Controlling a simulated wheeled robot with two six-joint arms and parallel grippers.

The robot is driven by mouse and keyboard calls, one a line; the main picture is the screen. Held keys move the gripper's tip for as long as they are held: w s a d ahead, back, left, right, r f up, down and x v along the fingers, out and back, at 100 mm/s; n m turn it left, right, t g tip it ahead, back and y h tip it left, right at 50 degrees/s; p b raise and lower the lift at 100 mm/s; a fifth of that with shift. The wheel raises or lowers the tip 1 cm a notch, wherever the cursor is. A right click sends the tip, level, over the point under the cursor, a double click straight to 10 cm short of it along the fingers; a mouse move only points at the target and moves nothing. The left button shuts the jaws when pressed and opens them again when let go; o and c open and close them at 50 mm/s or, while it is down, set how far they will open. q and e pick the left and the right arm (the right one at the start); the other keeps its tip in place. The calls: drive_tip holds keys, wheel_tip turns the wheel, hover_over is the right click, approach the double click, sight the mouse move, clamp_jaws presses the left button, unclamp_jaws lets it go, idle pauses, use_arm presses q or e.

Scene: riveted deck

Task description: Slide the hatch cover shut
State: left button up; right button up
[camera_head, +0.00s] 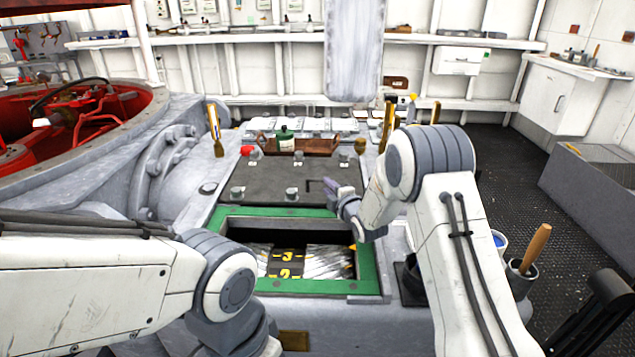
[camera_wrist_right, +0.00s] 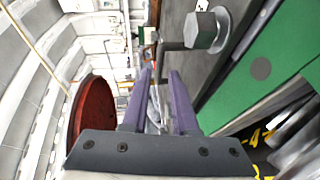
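The hatch cover (camera_head: 265,184) is a dark grey plate with bolt heads, lying behind the opening. The green-framed hatch opening (camera_head: 368,284) is uncovered in front of it, showing yellow-marked contents inside. A thin dark angled handle (camera_head: 322,182) stands near the cover's right side. My right gripper (camera_head: 328,186) is at this handle, above the cover's right part. In the right wrist view its two purple fingers (camera_wrist_right: 161,76) are apart, with a grey bar (camera_wrist_right: 160,60) at the gap between their tips; contact cannot be told. My left arm reaches in from the left; its fingers are out of view.
A brown tray (camera_head: 322,146) with a green bottle (camera_head: 285,139) stands behind the cover. Brass-coloured upright handles (camera_head: 215,130) flank it. A red round well (camera_head: 75,115) lies at left. A cup with a wooden-handled tool (camera_head: 535,248) stands at right.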

sight(320, 181)
drive_tip(key=x, duration=0.9)
clamp_jaws()
drive_tip(key=shift+f, duration=0.1)
idle(1.3)
